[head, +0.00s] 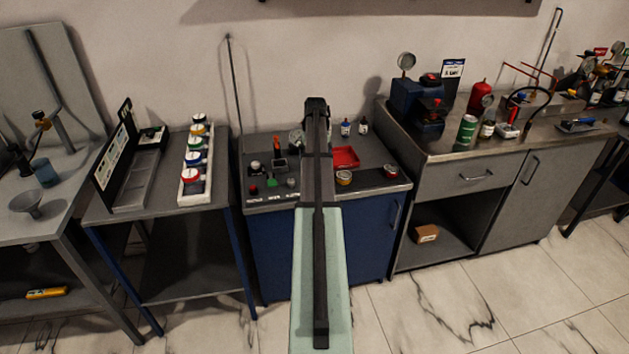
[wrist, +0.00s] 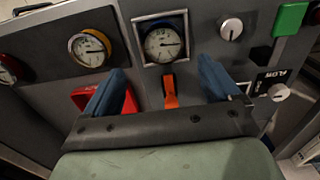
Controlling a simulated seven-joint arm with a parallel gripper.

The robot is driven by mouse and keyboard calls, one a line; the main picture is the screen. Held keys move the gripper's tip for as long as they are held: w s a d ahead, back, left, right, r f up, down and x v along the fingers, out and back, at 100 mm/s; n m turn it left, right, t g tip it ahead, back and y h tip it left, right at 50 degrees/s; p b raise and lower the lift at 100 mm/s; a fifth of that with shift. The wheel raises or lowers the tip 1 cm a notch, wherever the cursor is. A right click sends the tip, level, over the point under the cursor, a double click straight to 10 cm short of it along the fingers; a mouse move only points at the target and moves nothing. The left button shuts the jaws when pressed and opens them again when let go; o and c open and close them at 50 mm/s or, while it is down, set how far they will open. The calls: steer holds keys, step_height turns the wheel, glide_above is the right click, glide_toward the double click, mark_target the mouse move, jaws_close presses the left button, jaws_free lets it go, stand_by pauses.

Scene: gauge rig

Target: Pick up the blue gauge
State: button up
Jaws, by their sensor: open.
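In the wrist view, a round white-faced gauge (wrist: 163,44) with a dark, bluish rim sits in a square metal frame on the grey panel. I take it as the blue gauge. My gripper (wrist: 161,66) is open, its two blue fingers apart with nothing between their tips. The gauge lies just beyond the fingertips, about midway between them. No contact shows.
A yellow-rimmed gauge (wrist: 90,47) and a red-rimmed gauge (wrist: 6,73) lie to the left. An orange lever (wrist: 170,92) stands between the fingers, and a red tray (wrist: 130,101) is behind the left finger.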

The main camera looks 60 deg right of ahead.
steer(key=shift+a+f, duration=0.2)
steer(key=shift+f, duration=1.25)
steer(key=shift+a+f, duration=0.15)
steer(key=shift+f, duration=1.3)
steer(key=c, duration=1.3)
